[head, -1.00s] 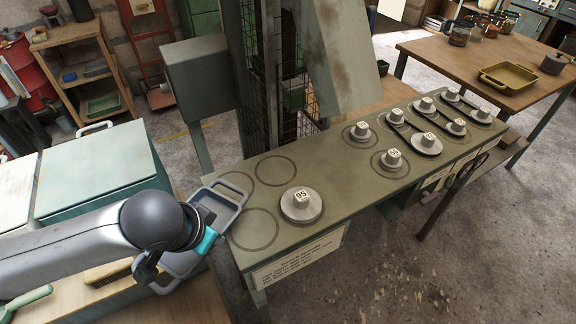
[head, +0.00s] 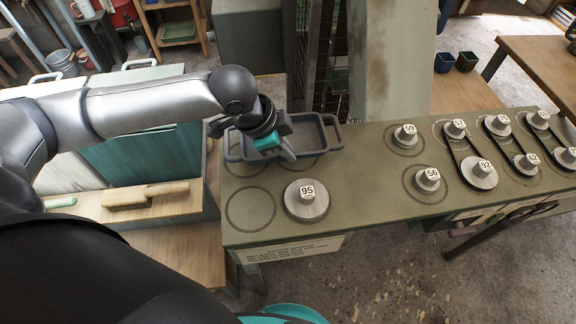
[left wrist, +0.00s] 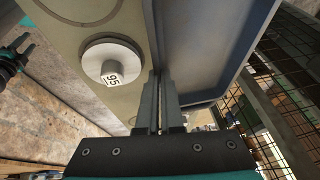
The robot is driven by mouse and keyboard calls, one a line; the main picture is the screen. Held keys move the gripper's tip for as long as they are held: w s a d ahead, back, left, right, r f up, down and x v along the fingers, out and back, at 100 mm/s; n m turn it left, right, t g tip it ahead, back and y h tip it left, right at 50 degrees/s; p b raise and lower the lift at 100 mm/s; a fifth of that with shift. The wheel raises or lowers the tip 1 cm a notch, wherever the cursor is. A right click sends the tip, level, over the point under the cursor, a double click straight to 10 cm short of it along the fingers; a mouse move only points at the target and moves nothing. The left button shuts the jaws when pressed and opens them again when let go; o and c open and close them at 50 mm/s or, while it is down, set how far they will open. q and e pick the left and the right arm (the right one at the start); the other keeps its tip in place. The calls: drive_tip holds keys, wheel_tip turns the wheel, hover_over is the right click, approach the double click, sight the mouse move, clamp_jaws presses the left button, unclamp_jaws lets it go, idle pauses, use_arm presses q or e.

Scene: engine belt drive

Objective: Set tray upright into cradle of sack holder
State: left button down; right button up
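The tray (head: 322,142) is blue-grey and shallow, with a loop handle at each end. In the head view it is roughly level, open side up, over the back left end of the green bench. I cannot tell whether it touches the bench. My left gripper (head: 284,150) is shut on its near long wall. In the left wrist view the fingers (left wrist: 160,105) pinch the wall, and the tray's inside (left wrist: 205,45) shows to the right. My right gripper (left wrist: 24,46) shows small at the wrist view's left edge, its opening unclear. I cannot make out a sack holder.
The green bench (head: 350,205) carries a pulley marked 95 (head: 306,200) just in front of the tray, and several numbered pulleys with belts on the right. A mesh guard (head: 322,60) and a slanted panel (head: 390,60) stand behind. A chest (head: 130,150) stands left.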

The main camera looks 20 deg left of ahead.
use_arm(q)
drive_tip(key=shift+f, duration=0.5)
wheel_tip(320, 180, down, 3)
drive_tip(key=shift+r+b, duration=0.1)
drive_tip(key=shift+b, duration=0.6)
drive_tip(key=shift+f, duration=0.55)
drive_tip(key=shift+d, duration=0.1)
drive_tip(key=c, duration=1.2)
unclamp_jaws()
drive_tip(key=shift+f, duration=0.1)
drive_tip(key=shift+o, duration=0.6)
use_arm(e)
drive_tip(key=shift+w+d+f, duration=0.8)
drive_tip(key=shift+w+d, duration=0.15)
drive_tip(key=shift+d, duration=0.05)
